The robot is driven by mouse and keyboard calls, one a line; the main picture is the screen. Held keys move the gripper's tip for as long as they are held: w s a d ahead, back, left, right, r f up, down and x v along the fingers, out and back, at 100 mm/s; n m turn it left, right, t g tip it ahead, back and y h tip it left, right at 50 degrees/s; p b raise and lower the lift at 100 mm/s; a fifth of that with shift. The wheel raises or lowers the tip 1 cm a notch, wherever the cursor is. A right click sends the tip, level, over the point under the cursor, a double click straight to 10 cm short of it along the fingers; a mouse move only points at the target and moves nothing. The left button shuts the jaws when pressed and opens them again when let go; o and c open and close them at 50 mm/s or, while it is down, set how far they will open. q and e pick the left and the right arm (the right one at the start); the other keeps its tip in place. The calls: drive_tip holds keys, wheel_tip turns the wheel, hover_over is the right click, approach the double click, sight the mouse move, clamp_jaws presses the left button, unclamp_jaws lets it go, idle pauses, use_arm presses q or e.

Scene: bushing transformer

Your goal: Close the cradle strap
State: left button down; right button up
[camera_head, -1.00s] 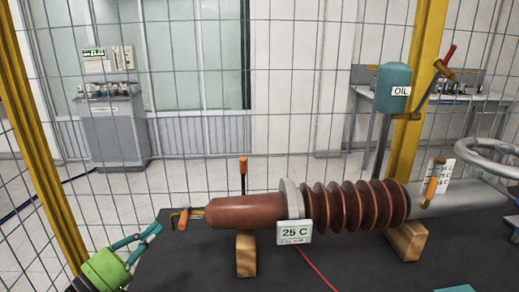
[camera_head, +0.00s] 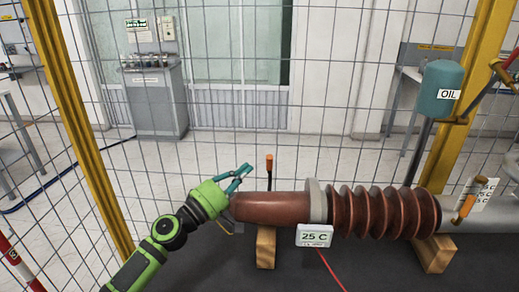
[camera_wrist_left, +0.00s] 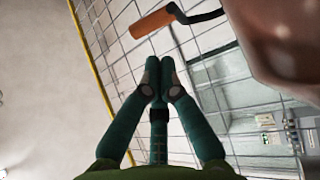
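The brown ribbed bushing (camera_head: 278,208) lies across wooden cradle blocks (camera_head: 265,247). An orange-tipped handle on a dark stem (camera_head: 269,162) stands upright behind its smooth left end. I cannot clearly make out a strap band. My left gripper (camera_head: 247,169) is just above and left of the bushing's left end, apart from the handle. In the left wrist view its fingertips (camera_wrist_left: 160,68) meet with nothing between them. There an orange handle with a bent dark rod (camera_wrist_left: 152,23) lies beyond the tips, and the blurred brown bushing (camera_wrist_left: 285,40) fills the upper right. My right gripper is out of view.
A white 25 C tag (camera_head: 314,236) hangs in front of the bushing. A teal OIL tank (camera_head: 440,88) stands at right. A wire mesh fence (camera_head: 330,140) with yellow posts (camera_head: 85,135) closes the back and left.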

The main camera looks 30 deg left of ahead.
use_arm(q)
drive_tip(key=p+x, duration=0.1)
drive_tip(key=x, duration=0.5)
drive_tip(key=shift+f+p, duration=0.1)
drive_tip(key=shift+p, duration=0.2)
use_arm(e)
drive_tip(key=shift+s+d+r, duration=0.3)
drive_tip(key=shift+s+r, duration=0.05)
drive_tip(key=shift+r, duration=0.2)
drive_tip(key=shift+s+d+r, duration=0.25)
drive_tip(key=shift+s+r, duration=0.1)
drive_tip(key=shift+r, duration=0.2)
use_arm(q)
drive_tip(key=shift+m+t+h, duration=0.5)
drive_tip(key=shift+m, duration=0.3)
drive_tip(key=s+d+b, duration=0.1)
drive_tip(key=s+b, duration=0.1)
drive_tip(key=s+f+b, duration=0.1)
drive_tip(key=b, duration=0.2)
drive_tip(key=s+d+f+b, duration=0.1)
drive_tip(key=s+b, duration=0.1)
drive_tip(key=shift+s+d+f, duration=0.15)
drive_tip(key=shift+s+d, duration=0.3)
drive_tip(key=shift+s, duration=0.1)
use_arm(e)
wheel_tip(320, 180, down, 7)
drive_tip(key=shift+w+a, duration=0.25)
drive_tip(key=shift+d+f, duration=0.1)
